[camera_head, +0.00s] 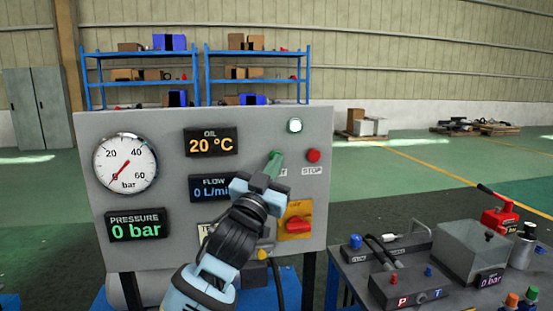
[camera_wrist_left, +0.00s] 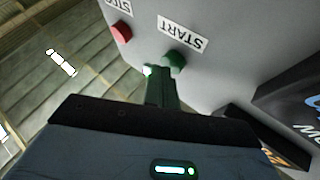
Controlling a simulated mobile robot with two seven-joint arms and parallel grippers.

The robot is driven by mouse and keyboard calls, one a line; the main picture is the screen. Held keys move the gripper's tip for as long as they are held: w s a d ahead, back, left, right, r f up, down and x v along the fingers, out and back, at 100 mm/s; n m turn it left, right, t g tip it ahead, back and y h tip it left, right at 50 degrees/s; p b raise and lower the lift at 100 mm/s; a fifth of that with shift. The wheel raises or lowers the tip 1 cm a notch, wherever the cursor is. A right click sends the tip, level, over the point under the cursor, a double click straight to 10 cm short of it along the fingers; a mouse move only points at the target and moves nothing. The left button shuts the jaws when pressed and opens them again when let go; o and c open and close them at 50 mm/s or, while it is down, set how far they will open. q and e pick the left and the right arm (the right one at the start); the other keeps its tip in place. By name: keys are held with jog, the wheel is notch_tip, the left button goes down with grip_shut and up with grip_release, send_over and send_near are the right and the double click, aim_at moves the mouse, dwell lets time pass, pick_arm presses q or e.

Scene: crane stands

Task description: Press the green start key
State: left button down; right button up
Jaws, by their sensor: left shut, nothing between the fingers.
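The green start key (camera_wrist_left: 176,62) is a round button on the grey control panel, beside its START label (camera_wrist_left: 183,34) in the left wrist view. In the head view my gripper mostly covers it and its label. My left gripper (camera_head: 272,166) is shut and empty, with its fingers pointing at the panel in front of the key. In the left wrist view the dark green fingertips (camera_wrist_left: 160,75) are right beside the key's edge; I cannot tell whether they touch it. My right gripper is not in view.
The red stop button (camera_head: 313,155) is just right of the start key, below a pale lamp (camera_head: 295,125). A red switch on a yellow plate (camera_head: 296,208) sits lower. The gauge (camera_head: 125,163) and displays are left. A bench with hydraulic parts (camera_head: 410,285) stands at right.

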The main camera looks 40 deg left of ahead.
pick_arm(q)
jog(key=shift+s+d, duration=0.55)
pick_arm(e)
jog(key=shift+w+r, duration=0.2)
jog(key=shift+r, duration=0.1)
